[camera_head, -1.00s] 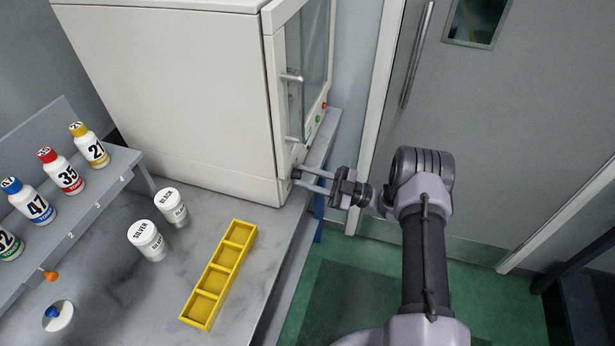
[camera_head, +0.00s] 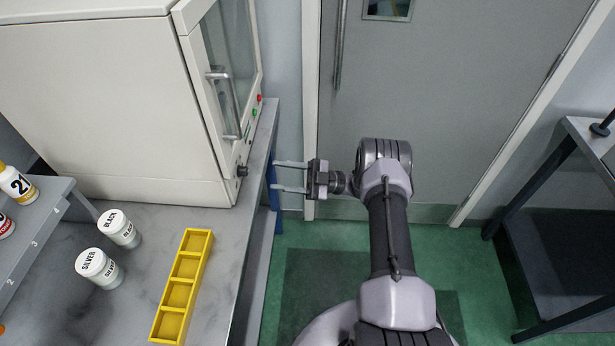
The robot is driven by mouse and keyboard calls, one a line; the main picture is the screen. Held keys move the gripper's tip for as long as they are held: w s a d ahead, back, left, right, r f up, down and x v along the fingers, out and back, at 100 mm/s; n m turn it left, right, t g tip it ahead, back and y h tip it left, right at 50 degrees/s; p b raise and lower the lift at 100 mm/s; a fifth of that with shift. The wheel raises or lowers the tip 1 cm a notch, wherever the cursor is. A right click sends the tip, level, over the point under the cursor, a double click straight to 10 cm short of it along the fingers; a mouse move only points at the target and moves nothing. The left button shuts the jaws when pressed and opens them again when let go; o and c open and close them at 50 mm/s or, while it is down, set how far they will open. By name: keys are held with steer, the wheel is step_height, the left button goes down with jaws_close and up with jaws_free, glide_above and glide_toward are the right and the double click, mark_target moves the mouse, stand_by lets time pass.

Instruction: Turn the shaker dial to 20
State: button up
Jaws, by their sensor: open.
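The shaker (camera_head: 95,100) is the large cream cabinet on the bench, with a glazed door and a bar handle (camera_head: 224,103) on its right-hand face. Its dial (camera_head: 242,171) is a small dark knob low on that face, near the front corner. The number it points to is too small to read. My gripper (camera_head: 274,176) is open and empty, to the right of the dial. Its two fingers point left toward the dial, with a gap between fingertips and knob.
Green and red buttons (camera_head: 257,99) sit farther along the shaker's face. A yellow tray (camera_head: 183,286) and two white jars, SILVER (camera_head: 100,268) and BLACK (camera_head: 119,228), stand on the bench (camera_head: 140,300). A numbered bottle (camera_head: 17,184) is at left. Green floor (camera_head: 300,260) is clear beside the bench.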

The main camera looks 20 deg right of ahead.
steer(key=b+v, duration=0.6)
steer(key=v, duration=0.3)
steer(key=shift+d, duration=0.3)
steer(key=shift+s, duration=0.1)
steer(key=s+a+r+n+g+h, duration=0.55)
steer(key=a+r+n, duration=0.25)
steer(key=n, duration=0.4)
steer(key=s+a+r+n+g+h, duration=0.55)
steer(key=a+r+n, duration=0.3)
steer(key=n, duration=0.45)
steer(key=s+r+n+t+h, duration=0.3)
steer(key=s+n+t+h, duration=0.5)
steer(key=s+n, duration=0.6)
steer(key=n+t, duration=0.2)
steer(key=n, duration=0.6)
steer(key=shift+a+r, duration=0.35)
steer(key=shift+r, duration=0.05)
